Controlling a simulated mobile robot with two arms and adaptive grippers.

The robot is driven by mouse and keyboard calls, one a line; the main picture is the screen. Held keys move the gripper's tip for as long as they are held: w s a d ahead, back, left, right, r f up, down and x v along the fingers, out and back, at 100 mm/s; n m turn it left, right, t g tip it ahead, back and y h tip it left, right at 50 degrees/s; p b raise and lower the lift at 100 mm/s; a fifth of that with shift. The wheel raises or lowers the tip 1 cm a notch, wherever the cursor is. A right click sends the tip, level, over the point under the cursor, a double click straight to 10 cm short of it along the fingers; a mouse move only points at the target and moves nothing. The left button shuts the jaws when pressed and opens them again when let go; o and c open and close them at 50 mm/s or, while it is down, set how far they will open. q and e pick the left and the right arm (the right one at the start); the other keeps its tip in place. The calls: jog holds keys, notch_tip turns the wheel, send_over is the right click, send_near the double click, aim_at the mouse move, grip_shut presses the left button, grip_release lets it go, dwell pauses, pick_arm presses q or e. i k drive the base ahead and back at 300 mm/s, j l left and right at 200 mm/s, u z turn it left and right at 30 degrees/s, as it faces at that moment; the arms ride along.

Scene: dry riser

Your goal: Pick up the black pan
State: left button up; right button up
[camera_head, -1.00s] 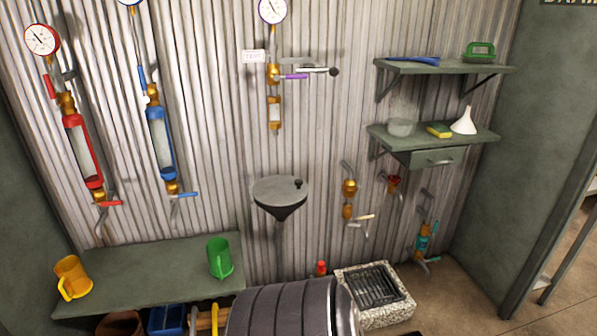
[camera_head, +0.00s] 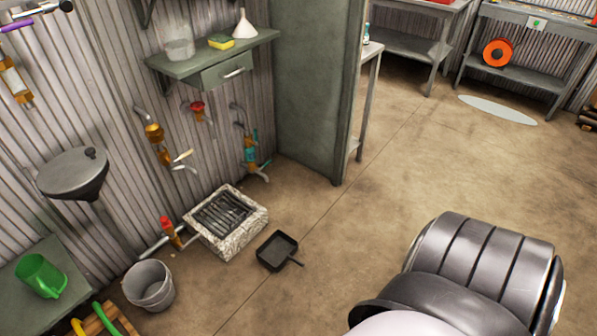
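The black pan (camera_head: 277,251) lies on the brown floor, just right of the stone-rimmed drain grate. It is a shallow square pan, and its short handle points to the lower right. Nothing covers it. A dark ribbed part of my own body fills the lower right of the head view. Neither my left nor my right gripper shows in this view.
The drain (camera_head: 225,222), a red-capped valve (camera_head: 170,233) and a grey bucket (camera_head: 149,286) stand left of the pan. A green partition wall (camera_head: 313,85) rises behind. A bench (camera_head: 43,270) holds a green jug (camera_head: 41,275). Open floor (camera_head: 400,165) lies right of the pan.

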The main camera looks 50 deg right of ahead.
aim_at(278, 249)
jog(key=z, duration=1.3)
jog(key=i+j+u, duration=0.1)
jog(key=i+j, duration=0.15)
jog(key=j, duration=0.2)
jog(key=i+j+u, duration=0.1)
jog(key=i+j, duration=0.2)
jog(key=j, duration=0.15)
